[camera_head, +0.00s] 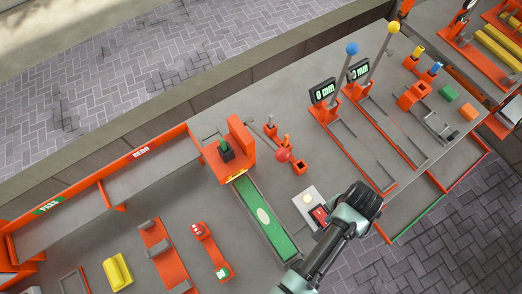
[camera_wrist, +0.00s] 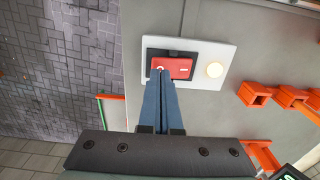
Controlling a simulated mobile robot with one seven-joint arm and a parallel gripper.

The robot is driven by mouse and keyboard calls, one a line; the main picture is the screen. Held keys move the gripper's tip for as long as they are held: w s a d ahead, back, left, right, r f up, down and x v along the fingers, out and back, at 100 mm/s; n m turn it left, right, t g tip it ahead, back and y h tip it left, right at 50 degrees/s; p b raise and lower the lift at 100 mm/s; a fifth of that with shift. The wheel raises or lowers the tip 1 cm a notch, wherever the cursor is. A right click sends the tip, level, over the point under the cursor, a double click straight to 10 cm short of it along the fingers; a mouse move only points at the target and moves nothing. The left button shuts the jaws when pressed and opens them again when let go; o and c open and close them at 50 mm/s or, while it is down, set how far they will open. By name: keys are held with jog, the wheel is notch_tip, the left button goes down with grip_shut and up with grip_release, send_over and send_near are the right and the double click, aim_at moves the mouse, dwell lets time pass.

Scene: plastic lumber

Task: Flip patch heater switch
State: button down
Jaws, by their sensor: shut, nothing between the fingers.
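The switch is a red rocker (camera_wrist: 178,68) in a black frame on a white plate (camera_wrist: 215,52). A round pale-yellow lamp (camera_wrist: 214,69) sits on the right of the plate in the wrist view and looks lit. My gripper (camera_wrist: 160,78) is shut and empty, its fingertips over the left end of the rocker. I cannot tell whether they touch it. In the head view the rocker (camera_head: 320,214) and the lamp (camera_head: 308,198) show just left of my wrist, which hides the fingers.
A green strip (camera_head: 266,222) in a grey channel lies left of the plate. A red ball (camera_head: 283,155) on an orange stand is behind it. Two tall levers with a blue knob (camera_head: 352,48) and a yellow knob (camera_head: 393,26) stand at the back right.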

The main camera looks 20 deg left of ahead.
jog(key=shift+f+b, duration=0.65)
jog(key=shift+f, duration=0.25)
dwell(0.3)
notch_tip(320, 180, up, 7)
jog(key=p, duration=0.7)
jog(key=shift+r, duration=0.1)
jog(key=shift+w, duration=0.15)
dwell(0.3)
